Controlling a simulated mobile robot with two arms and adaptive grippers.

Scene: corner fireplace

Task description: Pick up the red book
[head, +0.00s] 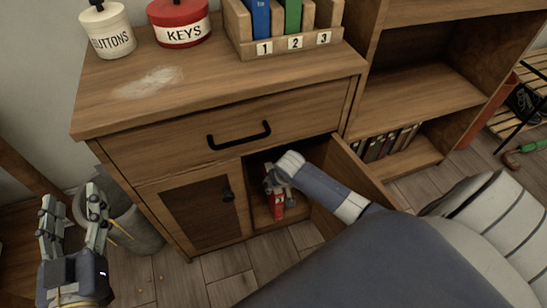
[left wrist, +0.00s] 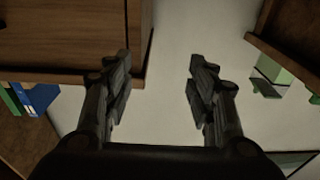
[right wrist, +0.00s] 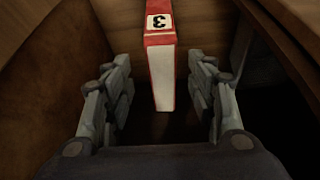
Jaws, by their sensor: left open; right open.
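The red book (head: 278,205) stands inside the open lower right compartment of the wooden cabinet. In the right wrist view the red book (right wrist: 160,60) shows a white label with a 3 and pale pages. My right gripper (right wrist: 162,75) is open, with one finger on each side of the book and gaps to both. In the head view my right gripper (head: 274,181) reaches into the compartment and partly hides the book. My left gripper (head: 71,205) is open and empty at the lower left, and its fingers (left wrist: 160,75) also show in the left wrist view.
The opened cabinet door (head: 362,172) stands to the right of my right arm. A wooden holder (head: 294,45) with blue and green books is on top, beside a red KEYS canister (head: 180,18) and a white BUTTONS canister (head: 107,30). A bin (head: 135,228) stands behind my left gripper.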

